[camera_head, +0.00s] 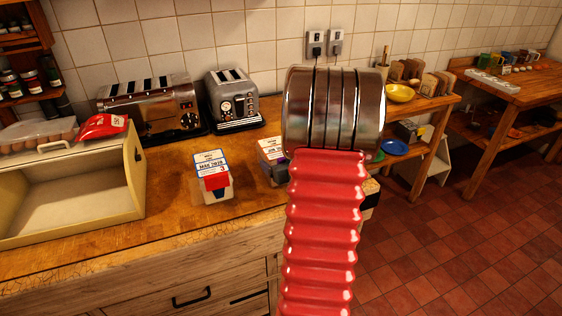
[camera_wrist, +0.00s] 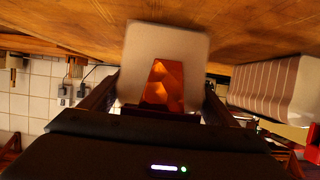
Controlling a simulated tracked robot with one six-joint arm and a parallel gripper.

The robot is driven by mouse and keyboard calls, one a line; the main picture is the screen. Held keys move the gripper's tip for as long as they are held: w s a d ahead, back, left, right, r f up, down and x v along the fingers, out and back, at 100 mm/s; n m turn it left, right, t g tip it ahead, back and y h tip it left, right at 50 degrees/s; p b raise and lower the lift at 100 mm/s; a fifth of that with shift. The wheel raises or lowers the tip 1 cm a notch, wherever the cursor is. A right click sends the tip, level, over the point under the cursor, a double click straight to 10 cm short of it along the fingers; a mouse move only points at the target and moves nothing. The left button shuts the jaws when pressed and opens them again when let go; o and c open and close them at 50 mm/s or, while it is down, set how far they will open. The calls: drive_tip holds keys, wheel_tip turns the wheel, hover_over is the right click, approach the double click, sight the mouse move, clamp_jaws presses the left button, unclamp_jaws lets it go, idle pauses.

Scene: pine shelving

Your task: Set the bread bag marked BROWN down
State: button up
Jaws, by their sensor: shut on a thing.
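My gripper (camera_wrist: 158,98) shows in the wrist view, its two fingers closed on the sides of a pale bag (camera_wrist: 190,50) with an orange-brown panel. The wrist view is upside down, with the wooden counter above the bag; I cannot tell whether the bag touches the wood. In the head view my red ribbed arm and metal joint hide my gripper. A pale bag with a label (camera_head: 271,149) shows partly beside the joint, over the counter, and seems to be the held one. The word BROWN is not readable.
Another labelled bag (camera_head: 211,190) with a red patch stands on the counter (camera_head: 180,225) to the left. Two toasters (camera_head: 150,105) (camera_head: 235,100) stand behind. An open cream bread bin (camera_head: 130,170) is at the left. Bare wood lies in front of the bags.

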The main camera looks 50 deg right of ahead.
idle(0.3)
drive_tip(key=o, duration=1.3)
drive_tip(key=shift+f, duration=0.1)
drive_tip(key=shift+o, duration=0.2)
drive_tip(key=shift+s, duration=0.1)
drive_tip(key=v, duration=1.2)
